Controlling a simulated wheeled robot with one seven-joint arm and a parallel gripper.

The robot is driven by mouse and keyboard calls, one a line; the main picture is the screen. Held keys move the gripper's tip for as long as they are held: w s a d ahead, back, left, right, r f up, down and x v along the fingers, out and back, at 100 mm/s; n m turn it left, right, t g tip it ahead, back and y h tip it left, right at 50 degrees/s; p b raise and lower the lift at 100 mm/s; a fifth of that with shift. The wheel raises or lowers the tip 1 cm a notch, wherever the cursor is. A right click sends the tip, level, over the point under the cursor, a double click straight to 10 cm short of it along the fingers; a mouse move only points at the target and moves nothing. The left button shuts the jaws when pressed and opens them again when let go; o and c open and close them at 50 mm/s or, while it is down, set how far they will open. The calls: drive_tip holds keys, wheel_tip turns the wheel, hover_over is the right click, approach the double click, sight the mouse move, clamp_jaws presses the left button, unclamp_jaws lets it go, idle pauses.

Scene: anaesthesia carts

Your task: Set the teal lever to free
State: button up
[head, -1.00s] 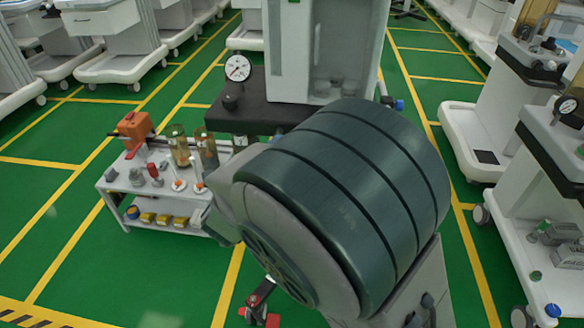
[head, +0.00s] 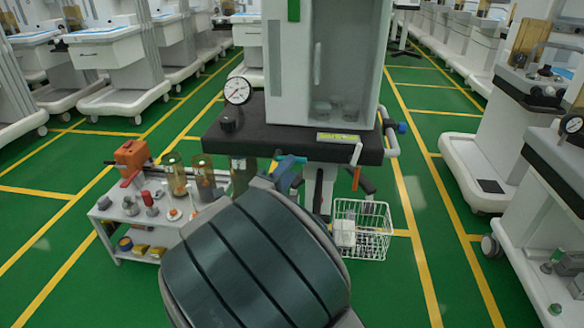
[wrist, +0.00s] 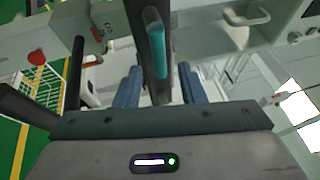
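The teal lever (wrist: 157,50) shows in the wrist view as a teal grip on a dark, roughly upright bar under the cart. My gripper (wrist: 159,72) has two blue-grey fingers standing apart, with the lever showing in the gap between them. I cannot tell how deep the lever sits between them; neither finger visibly closes on it. In the head view the blue fingers (head: 286,172) are at the front underside of the middle cart (head: 285,138), partly hidden by my arm.
An orange-handled lever (head: 357,165) hangs from the cart's right front. A white wire basket (head: 375,230) is below it. A pressure gauge (head: 238,91) stands at the cart's left. A low trolley (head: 145,218) with bottles is at left.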

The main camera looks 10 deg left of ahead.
drive_tip(key=shift+x, duration=1.4)
clamp_jaws()
